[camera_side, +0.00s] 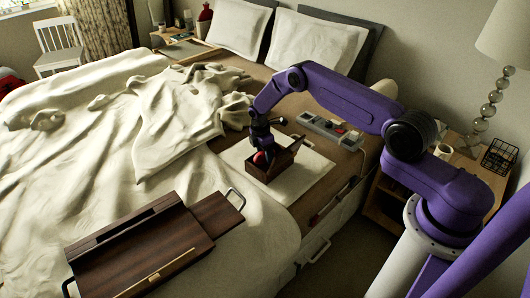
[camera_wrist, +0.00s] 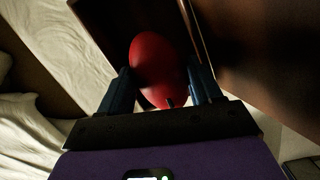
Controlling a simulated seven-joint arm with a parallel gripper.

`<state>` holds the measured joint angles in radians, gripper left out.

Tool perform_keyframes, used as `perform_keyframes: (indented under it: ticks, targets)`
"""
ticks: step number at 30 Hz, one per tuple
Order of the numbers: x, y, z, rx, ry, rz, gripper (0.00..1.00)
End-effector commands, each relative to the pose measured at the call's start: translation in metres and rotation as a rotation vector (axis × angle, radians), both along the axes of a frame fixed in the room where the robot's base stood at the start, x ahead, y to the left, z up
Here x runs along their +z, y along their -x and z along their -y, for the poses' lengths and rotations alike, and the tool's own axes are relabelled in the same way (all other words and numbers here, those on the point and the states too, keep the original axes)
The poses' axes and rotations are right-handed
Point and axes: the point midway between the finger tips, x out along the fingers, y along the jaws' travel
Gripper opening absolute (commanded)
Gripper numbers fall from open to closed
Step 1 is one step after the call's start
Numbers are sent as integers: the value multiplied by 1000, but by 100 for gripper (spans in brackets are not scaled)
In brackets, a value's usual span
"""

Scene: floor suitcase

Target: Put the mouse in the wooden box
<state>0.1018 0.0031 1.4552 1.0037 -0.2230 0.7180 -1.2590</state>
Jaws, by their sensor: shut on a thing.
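The mouse is a smooth red oval (camera_wrist: 158,68) between my two fingers in the wrist view. It also shows as a small red patch in the side view (camera_side: 260,157). My gripper (camera_wrist: 160,78) is shut on it. In the side view my gripper (camera_side: 262,150) points down at the left end of the small dark wooden box (camera_side: 284,167). The mouse is at the box's opening there; how deep it sits is hidden. Dark brown box wood (camera_wrist: 255,50) fills the right of the wrist view.
The box stands on a pale sheet (camera_side: 310,177) on the bed. A grey device with buttons (camera_side: 328,130) lies behind it. A dark wooden case with handles (camera_side: 140,250) lies at the front left. Rumpled white bedding (camera_side: 90,150) covers the left. A nightstand with a lamp (camera_side: 487,105) is at the right.

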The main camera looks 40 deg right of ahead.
Motion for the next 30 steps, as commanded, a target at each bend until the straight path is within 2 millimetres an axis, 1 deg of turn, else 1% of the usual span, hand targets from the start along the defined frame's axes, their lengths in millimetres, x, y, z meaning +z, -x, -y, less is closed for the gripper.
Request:
perform_keyframes:
  ticks: [8,9,11,12,19,23,26,30]
  targets:
    - [-7,0,0,0,0,0,32]
    - [-8,0,0,0,0,0,67]
    - [-8,0,0,0,0,0,87]
    - [-8,0,0,0,0,0,90]
    - [-7,0,0,0,0,0,90]
    - [-1,0,0,0,0,0,90]
    - [11,-1,-1,0,0,2,90]
    - [35,-2,-5,0,0,2,90]
